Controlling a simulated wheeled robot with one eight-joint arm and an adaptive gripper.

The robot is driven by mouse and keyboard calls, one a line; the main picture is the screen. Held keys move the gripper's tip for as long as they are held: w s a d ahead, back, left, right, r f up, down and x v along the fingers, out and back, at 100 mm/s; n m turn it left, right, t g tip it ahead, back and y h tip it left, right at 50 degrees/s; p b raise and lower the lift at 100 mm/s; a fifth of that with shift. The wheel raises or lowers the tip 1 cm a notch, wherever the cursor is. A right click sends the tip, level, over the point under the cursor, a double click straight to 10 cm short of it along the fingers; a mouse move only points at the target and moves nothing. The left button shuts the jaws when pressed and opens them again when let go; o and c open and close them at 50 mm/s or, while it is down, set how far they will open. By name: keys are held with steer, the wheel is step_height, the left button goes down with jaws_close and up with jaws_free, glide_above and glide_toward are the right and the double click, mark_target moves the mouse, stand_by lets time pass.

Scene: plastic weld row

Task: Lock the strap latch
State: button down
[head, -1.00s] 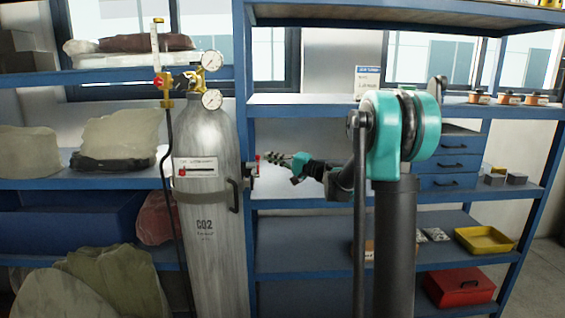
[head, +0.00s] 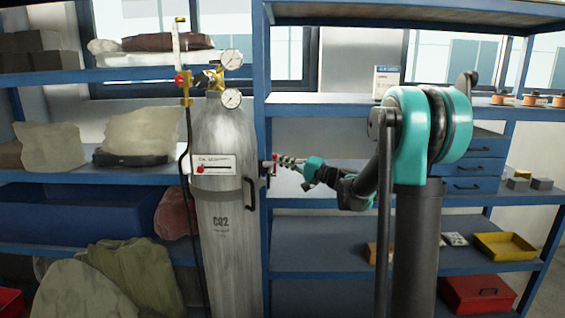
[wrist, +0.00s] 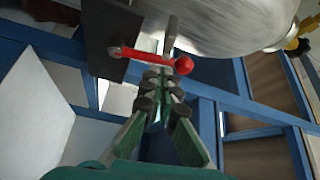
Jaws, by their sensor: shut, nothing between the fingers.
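The strap latch has a red lever (wrist: 145,56) with a round red knob, pivoted on a dark plate (wrist: 104,35). In the head view the latch (head: 275,161) is a small red piece at the right side of the grey CO2 cylinder (head: 222,225). A grey strap (head: 218,184) runs around the cylinder. My gripper (wrist: 158,76) is shut and empty. Its fingertips are right beside the lever, close to the knob; I cannot tell whether they touch. In the head view my gripper (head: 288,161) points left at the latch, and its tips partly cover that area.
Blue shelving (head: 340,236) stands behind and beside the cylinder. A valve with gauges (head: 231,98) tops the cylinder, and a black hose hangs at its left. A yellow tray (head: 505,246) and a red box (head: 478,295) sit on lower shelves at right.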

steer(key=shift+s+n+y, duration=0.3)
steer(key=shift+n+y, duration=0.1)
steer(key=shift+n, duration=0.3)
steer(key=s+f+n+g+y, duration=0.4)
steer(key=n+g+y, duration=0.2)
steer(key=n, duration=1.3)
steer(key=g, duration=0.2)
steer(key=shift+s+f+g+y, duration=0.2)
steer(key=shift+g+y, duration=0.1)
steer(key=shift+g, duration=0.1)
steer(key=shift+f, duration=0.2)
steer(key=d+f, duration=0.1)
steer(key=d, duration=0.8)
steer(key=shift+d, duration=0.25)
